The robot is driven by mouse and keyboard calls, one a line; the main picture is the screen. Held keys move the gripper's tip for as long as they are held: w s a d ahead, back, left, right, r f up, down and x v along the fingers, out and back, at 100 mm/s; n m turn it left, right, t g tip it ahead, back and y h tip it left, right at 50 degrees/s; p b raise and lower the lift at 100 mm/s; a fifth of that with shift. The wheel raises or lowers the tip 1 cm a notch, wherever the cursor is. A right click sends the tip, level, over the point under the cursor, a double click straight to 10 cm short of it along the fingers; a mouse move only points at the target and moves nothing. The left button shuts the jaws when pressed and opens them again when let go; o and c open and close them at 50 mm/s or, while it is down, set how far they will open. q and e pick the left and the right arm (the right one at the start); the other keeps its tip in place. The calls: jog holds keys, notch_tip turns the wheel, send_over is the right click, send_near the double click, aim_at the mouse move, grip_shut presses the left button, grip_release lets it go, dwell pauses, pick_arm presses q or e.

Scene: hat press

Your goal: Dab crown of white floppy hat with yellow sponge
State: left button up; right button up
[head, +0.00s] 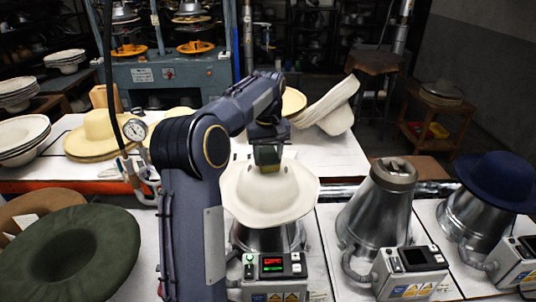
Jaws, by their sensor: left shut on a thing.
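The white floppy hat (250,205) sits brim-down on a metal press form in the middle of the head view. My left arm reaches over from the left, and my left gripper (267,148) is directly above the hat's crown. It is shut on the yellow sponge (267,157), a small block that looks olive and dark in shadow. The sponge's lower edge overlaps the top of the crown; I cannot tell whether it touches. The gripper's fingers are small and partly hidden by my own wrist. My right gripper is not in view.
A control box (275,266) with a lit display stands in front of the hat's form. A bare metal cone (375,215) and a navy hat (497,180) are to the right. A dark green hat (72,250) lies at the left. A pressure gauge (135,130) stands left of my arm.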

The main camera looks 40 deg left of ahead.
pick_arm(q)
jog(key=shift+f+b, duration=0.3)
jog(key=shift+f, duration=0.25)
dwell(0.7)
jog(key=shift+f, duration=0.1)
dwell(1.4)
jog(key=shift+p, duration=0.3)
notch_tip(320, 180, up, 3)
jog(key=shift+f+p, duration=0.1)
jog(key=shift+p, duration=1.05)
jog(key=shift+r, duration=2.15)
jog(key=shift+b, duration=0.3)
jog(key=shift+f+b, duration=1.55)
jog(key=shift+f, duration=1.4)
jog(key=shift+f, duration=0.5)
